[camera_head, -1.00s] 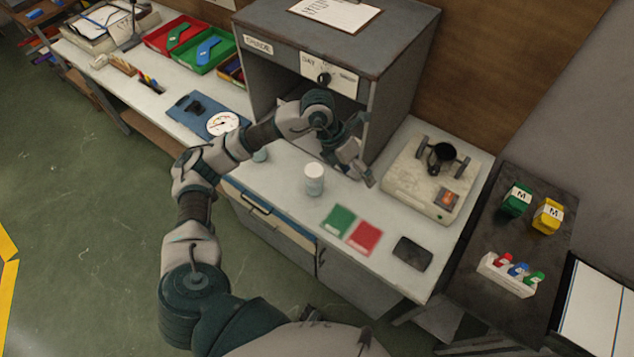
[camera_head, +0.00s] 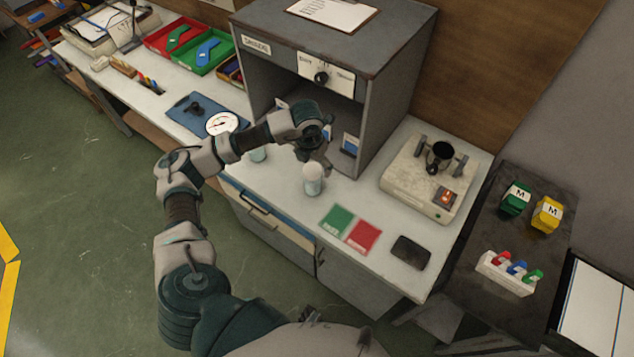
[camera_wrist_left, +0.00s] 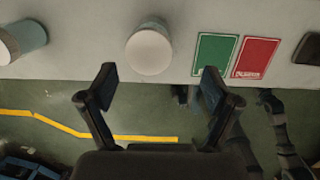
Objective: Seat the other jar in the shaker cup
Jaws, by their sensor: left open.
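A jar (camera_head: 313,181) with a white lid stands upright on the bench, left of the green and red cards. My left gripper (camera_head: 318,158) is just behind and above it, open and empty. In the left wrist view the jar (camera_wrist_left: 149,50) shows beyond the open fingertips (camera_wrist_left: 158,88), apart from them. A second jar (camera_head: 258,153) stands farther left, partly hidden by my left arm; it also shows at the left of the wrist view (camera_wrist_left: 22,40). The shaker cup (camera_head: 439,155) is a dark ring on the pale shaker base (camera_head: 405,190).
A grey cabinet (camera_head: 395,90) stands behind my left gripper. Green (camera_head: 336,219) and red (camera_head: 363,236) cards and a dark pad (camera_head: 410,252) lie at the front. A blue board with a dial (camera_head: 222,124) is at left. A dark side table (camera_head: 490,230) stands right.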

